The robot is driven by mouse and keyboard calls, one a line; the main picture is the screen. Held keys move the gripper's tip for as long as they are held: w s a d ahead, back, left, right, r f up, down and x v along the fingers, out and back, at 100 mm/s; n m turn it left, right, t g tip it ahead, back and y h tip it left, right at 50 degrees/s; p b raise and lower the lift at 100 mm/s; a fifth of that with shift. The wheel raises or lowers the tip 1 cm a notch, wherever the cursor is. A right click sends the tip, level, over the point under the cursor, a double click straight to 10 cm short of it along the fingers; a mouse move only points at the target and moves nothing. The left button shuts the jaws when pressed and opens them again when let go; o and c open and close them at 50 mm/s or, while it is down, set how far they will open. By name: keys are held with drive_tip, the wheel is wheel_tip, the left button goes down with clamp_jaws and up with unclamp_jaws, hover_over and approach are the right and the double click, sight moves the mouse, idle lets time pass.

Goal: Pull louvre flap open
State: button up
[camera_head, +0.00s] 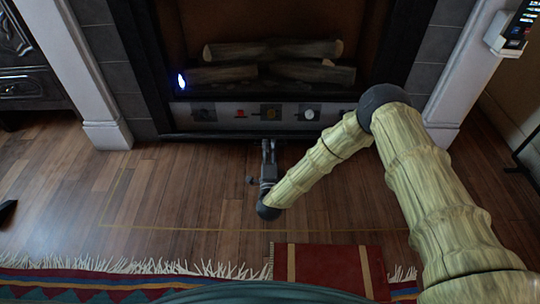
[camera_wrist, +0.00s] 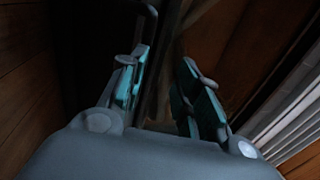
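A fireplace shows in the head view, with a dark horizontal bar (camera_head: 210,136) along its bottom edge, below a grey control panel (camera_head: 340,112). I cannot tell for sure whether this bar is the louvre flap. My gripper (camera_head: 268,143) is low in front of the fireplace, with its fingertips at the bar's middle. I cannot tell whether they touch it. In the wrist view my gripper (camera_wrist: 160,85) has its two teal-padded fingers apart, with a gap between them. No held thing shows clearly there. A dark curved rod (camera_wrist: 149,20) shows beyond the left finger.
Logs (camera_head: 275,60) and a small blue flame (camera_head: 181,81) are inside the fireplace. White posts (camera_head: 80,70) flank it. A fringed rug (camera_head: 120,285) and a red mat (camera_head: 330,265) lie near me.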

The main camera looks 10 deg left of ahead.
drive_tip(key=shift+r, duration=0.25)
drive_tip(key=s+d+f, duration=0.1)
drive_tip(key=s+f, duration=0.6)
drive_tip(key=s, duration=0.3)
drive_tip(key=shift+f, duration=0.25)
idle(1.5)
drive_tip(key=shift+p, duration=0.45)
